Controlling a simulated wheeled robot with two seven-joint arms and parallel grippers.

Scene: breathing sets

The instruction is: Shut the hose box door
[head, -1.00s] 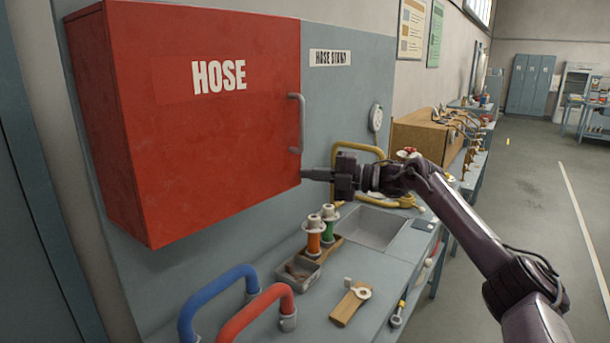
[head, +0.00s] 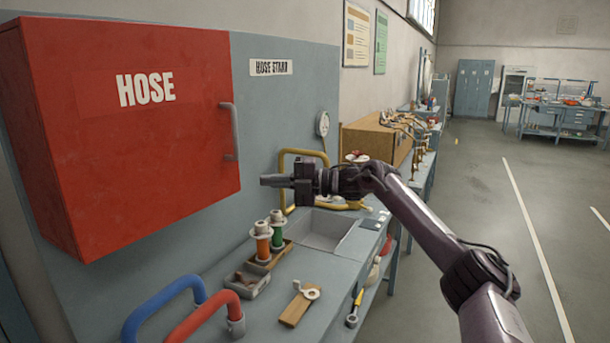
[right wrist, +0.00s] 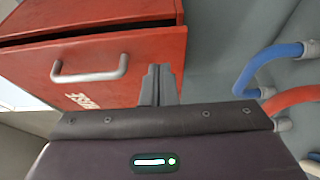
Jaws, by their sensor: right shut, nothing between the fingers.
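The red hose box (head: 60,200) hangs on the wall panel at the left of the head view. Its door (head: 150,130) is lettered HOSE and has a grey handle (head: 230,132) near its right edge. In the right wrist view the door (right wrist: 120,65) stands slightly ajar, with a dark gap along its handle side. The handle (right wrist: 90,75) shows there too. My right gripper (head: 264,180) is shut and empty, just right of the door's lower right corner. My left gripper is out of view.
Below is a workbench with blue (head: 165,300) and red (head: 205,315) hoses, orange and green fittings (head: 270,238) and a sink (head: 322,232). A yellow hose (head: 290,165) loops behind my right gripper. Open floor (head: 480,220) lies to the right.

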